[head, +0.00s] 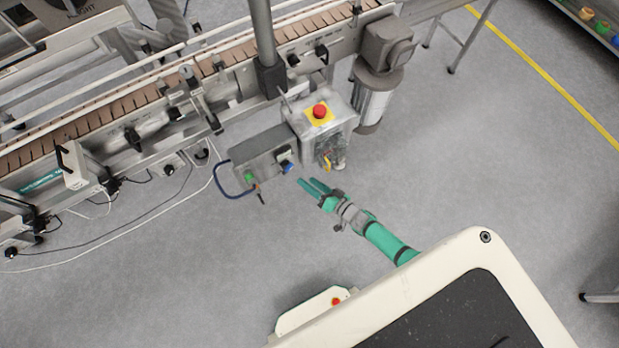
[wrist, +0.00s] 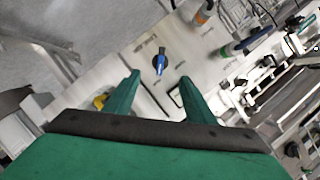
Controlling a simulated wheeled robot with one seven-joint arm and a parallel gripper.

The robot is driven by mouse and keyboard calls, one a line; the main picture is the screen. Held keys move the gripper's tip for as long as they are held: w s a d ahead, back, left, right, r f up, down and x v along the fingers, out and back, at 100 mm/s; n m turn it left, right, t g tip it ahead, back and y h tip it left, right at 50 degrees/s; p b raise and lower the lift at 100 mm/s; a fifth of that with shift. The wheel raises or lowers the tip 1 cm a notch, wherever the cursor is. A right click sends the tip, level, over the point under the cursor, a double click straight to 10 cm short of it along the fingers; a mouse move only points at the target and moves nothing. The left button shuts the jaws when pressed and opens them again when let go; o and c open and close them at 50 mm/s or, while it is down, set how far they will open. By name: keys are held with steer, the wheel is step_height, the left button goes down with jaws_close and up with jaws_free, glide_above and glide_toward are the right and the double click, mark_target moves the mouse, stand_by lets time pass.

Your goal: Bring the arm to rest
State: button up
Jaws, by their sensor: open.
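My gripper (head: 314,187) is at the end of my green and grey arm (head: 386,240), stretched out in front of a grey control box (head: 262,160) on the conveyor's side. Its green fingers are apart with nothing between them. In the wrist view my gripper (wrist: 157,88) also shows open and empty. Beyond the fingertips there is a pale panel with a blue and black knob (wrist: 160,63). I cannot tell whether the fingertips touch the panel.
A red emergency stop button (head: 320,111) on a yellow plate tops a box right of the control box. The conveyor (head: 150,95) runs across the upper left. A cylindrical unit (head: 373,100) stands beside it. Open floor (head: 480,150) lies to the right, with a yellow line.

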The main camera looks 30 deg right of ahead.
stand_by(0.3)
steer(key=s+a+r+n, duration=0.2)
steer(key=s+a+r, duration=0.15)
steer(key=s, duration=0.35)
steer(key=s+a+r+n+h, duration=0.1)
steer(key=s+a+r+n, duration=0.15)
steer(key=s+r, duration=0.4)
steer(key=s+a+r+n, duration=0.1)
steer(key=s+a+r, duration=0.25)
steer(key=s, duration=0.55)
steer(key=s+a+r+h, duration=0.1)
steer(key=a+r, duration=0.4)
steer(key=r, duration=0.4)
steer(key=s+a+r+t+h, duration=0.1)
steer(key=s+a+r+h, duration=0.1)
steer(key=a+r, duration=0.4)
step_height(320, 180, up, 4)
steer(key=shift+a+r+h, duration=0.15)
steer(key=shift+a+h, duration=0.15)
steer(key=shift+n, duration=0.25)
